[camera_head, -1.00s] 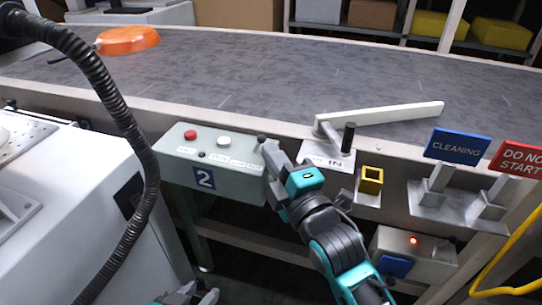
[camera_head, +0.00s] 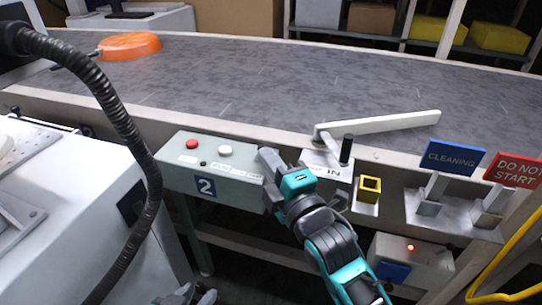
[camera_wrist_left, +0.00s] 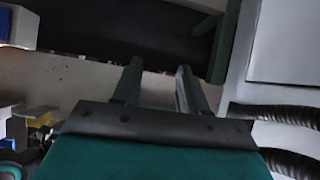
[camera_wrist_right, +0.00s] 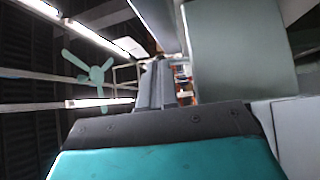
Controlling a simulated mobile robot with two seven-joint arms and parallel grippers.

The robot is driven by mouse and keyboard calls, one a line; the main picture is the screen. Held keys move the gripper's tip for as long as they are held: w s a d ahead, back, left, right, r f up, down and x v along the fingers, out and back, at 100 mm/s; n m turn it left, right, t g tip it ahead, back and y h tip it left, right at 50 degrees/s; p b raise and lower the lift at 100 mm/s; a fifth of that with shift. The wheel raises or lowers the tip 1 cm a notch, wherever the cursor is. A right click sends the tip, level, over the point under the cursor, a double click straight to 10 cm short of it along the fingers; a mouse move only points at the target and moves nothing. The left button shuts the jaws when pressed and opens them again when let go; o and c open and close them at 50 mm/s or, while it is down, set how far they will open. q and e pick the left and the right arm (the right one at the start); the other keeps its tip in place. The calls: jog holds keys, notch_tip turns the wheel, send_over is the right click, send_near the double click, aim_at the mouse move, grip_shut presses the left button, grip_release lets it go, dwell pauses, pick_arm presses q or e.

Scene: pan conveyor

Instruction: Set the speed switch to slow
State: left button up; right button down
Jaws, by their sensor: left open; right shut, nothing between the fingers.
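The control box (camera_head: 215,168) with the number 2 stands at the conveyor's near edge. It has a red button (camera_head: 192,144), a white button (camera_head: 225,151), a small black knob (camera_head: 203,163) and labels too small to read surely. My right gripper (camera_head: 267,160) is shut and empty at the box's right end, its fingers over or against that end. I cannot tell whether they touch. The speed switch is not clearly visible; that end is hidden by the fingers. My left gripper (camera_head: 187,297) is open, low in front.
Right of my right gripper are a white lever (camera_head: 380,124) with a black post, a yellow square socket (camera_head: 370,188), a blue CLEANING sign (camera_head: 453,156) and a red sign (camera_head: 515,171). An orange pan (camera_head: 130,45) lies on the belt (camera_head: 270,80). A black hose (camera_head: 125,120) hangs at left.

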jog(key=r+n+g+p, duration=0.1)
jog(key=p, duration=0.4)
jog(key=a+r+n+g+p, duration=0.1)
jog(key=p, duration=0.4)
jog(key=shift+w+r+h, duration=0.1)
jog(key=shift+w+h, duration=0.1)
jog(key=shift+h, duration=0.2)
jog(key=p, duration=0.2)
jog(key=n+g+h+p, duration=0.1)
jog(key=p, duration=0.2)
jog(key=shift+w+a+r, duration=0.15)
jog(key=shift+a+r, duration=0.05)
jog(key=shift+a, duration=0.15)
jog(key=shift+a+n+g+p, duration=0.1)
jog(key=shift+n+g+p, duration=0.3)
jog(key=shift+p, duration=0.15)
jog(key=shift+f+b, duration=0.45)
jog(key=shift+f, duration=0.1)
pick_arm(q)
jog(key=s+a+r+y, duration=0.1)
jog(key=s+a+r, duration=0.1)
jog(key=r, duration=0.8)
jog(key=shift+a+r, duration=0.15)
jog(key=shift+a, duration=0.4)
jog(key=shift+r, duration=0.15)
pick_arm(e)
jog(key=shift+r, duration=0.1)
